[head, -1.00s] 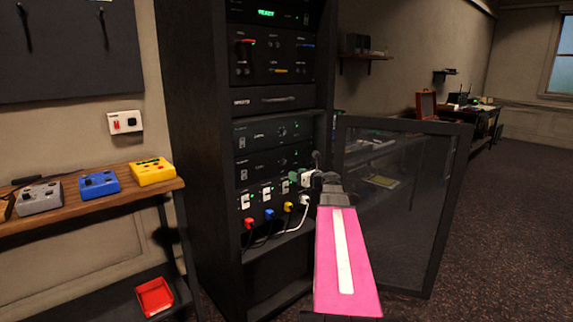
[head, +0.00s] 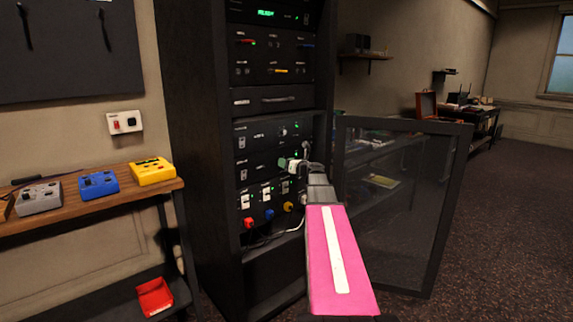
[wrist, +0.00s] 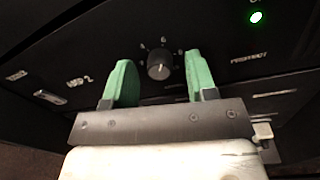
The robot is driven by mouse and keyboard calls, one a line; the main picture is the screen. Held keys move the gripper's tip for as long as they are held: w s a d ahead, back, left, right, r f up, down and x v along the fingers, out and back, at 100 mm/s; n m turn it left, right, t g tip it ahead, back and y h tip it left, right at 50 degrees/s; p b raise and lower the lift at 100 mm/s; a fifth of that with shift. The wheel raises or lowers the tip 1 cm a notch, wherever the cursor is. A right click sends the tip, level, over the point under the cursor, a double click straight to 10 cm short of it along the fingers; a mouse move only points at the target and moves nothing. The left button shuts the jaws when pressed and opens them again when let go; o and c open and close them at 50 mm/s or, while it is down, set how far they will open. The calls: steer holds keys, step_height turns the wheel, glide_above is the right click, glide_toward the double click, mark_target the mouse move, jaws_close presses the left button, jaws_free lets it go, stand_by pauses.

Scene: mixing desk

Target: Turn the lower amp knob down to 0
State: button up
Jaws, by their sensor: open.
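The lower amp knob (wrist: 160,66) is a small round dark-grey knob with a pale pointer mark and marks around it. It sits on the black panel labelled AMP 2 (wrist: 80,80). My gripper (wrist: 159,57) is open, with one green finger on each side of the knob and a gap on both sides. I cannot tell how deep the fingertips reach over it. In the head view my gripper (head: 284,162) is at the right part of the lower amp panel (head: 257,165) and hides the knob there.
The upper amp knob (head: 283,131) is just above. Below are white switches (head: 266,194) and red, blue and yellow plugs (head: 269,214) with cables. The open rack door (head: 400,215) stands right of my arm. A pedal shelf (head: 60,222) is at the left.

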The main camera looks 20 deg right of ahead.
steer(key=shift+w, duration=0.15)
steer(key=shift+c, duration=0.3)
steer(key=c, duration=0.9)
steer(key=shift+o, duration=0.2)
